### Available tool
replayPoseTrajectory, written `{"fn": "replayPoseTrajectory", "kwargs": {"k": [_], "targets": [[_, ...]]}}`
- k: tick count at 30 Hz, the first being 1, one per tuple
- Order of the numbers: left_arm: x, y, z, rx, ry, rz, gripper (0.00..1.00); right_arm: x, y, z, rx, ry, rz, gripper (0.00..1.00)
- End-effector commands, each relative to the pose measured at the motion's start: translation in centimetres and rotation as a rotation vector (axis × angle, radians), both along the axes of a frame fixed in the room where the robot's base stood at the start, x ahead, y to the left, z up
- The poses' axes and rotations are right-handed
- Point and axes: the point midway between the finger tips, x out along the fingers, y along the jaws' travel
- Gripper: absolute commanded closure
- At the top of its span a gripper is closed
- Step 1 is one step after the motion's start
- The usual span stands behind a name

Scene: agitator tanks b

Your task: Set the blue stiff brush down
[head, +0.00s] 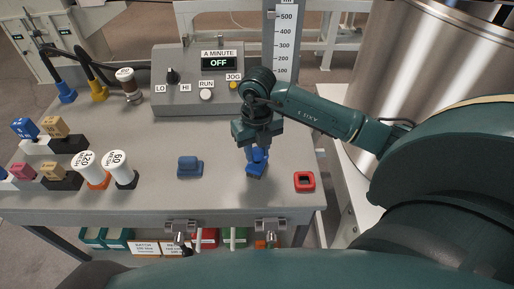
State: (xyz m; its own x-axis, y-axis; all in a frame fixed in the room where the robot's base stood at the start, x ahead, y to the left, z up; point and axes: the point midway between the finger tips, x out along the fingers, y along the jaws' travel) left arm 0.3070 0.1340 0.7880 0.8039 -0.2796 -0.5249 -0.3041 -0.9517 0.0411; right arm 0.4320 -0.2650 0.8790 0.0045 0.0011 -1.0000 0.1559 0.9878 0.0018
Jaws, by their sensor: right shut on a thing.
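My right gripper (256,142) comes in from the right and points down over the right part of the grey bench (220,181). It is shut on the blue stiff brush (257,164). The brush hangs below the fingers, slightly tilted, with its lower end at or just above the bench top; I cannot tell whether it touches. The fingers hide its upper part. My left gripper does not show.
A blue block-like object (190,166) sits left of the brush, and a red square holder (304,182) sits to its right. Behind stands a control box (198,82) reading OFF. White-capped containers (122,168) stand at left. A steel tank (420,60) is at right.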

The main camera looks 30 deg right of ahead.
Motion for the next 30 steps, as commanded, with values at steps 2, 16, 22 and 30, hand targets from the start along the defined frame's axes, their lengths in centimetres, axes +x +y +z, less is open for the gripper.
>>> {"fn": "replayPoseTrajectory", "kwargs": {"k": [2,16,22,30], "targets": [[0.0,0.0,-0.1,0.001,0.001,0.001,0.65,0.0,0.0,-0.1,0.0,-0.001,0.0,0.89],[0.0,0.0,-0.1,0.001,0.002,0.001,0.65,0.0,0.0,-0.1,0.0,0.001,0.0,0.49],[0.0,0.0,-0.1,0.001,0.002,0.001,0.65,0.0,0.0,0.4,-0.001,-0.001,0.0,0.49],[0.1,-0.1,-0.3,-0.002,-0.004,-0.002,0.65,0.1,-0.1,5.1,-0.001,-0.006,0.001,0.49]]}}
